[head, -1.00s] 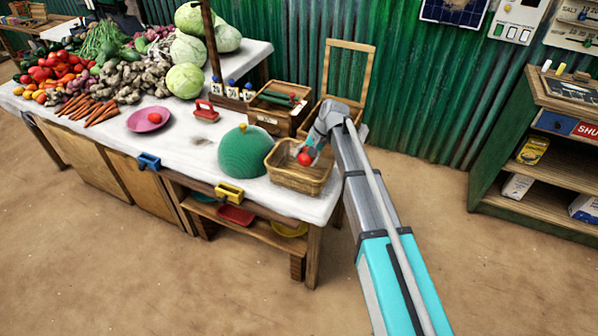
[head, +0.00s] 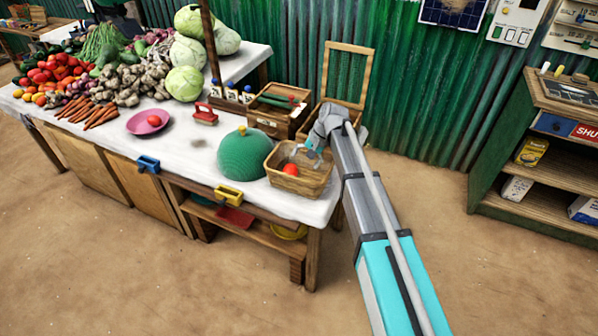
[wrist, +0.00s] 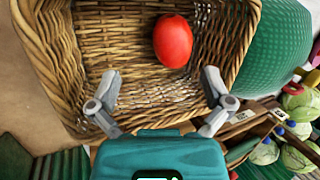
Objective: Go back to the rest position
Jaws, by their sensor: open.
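My gripper (wrist: 160,92) is open and empty over the wicker basket in the wrist view, its two fingers spread wide. In the head view it also shows (head: 303,153) just above the basket's back part, partly blurred into the arm. A red tomato (wrist: 173,41) lies loose inside the basket (wrist: 42,62), apart from both fingers. The tomato also shows in the head view (head: 290,170), in the basket (head: 296,187) at the table's right end.
A green dome (head: 242,155) stands left of the basket. A wooden box (head: 277,112) and an upright wooden frame (head: 346,72) are behind it. A pink plate (head: 149,122) with a red item lies farther left. Green shelves (head: 500,140) stand right, with open floor between.

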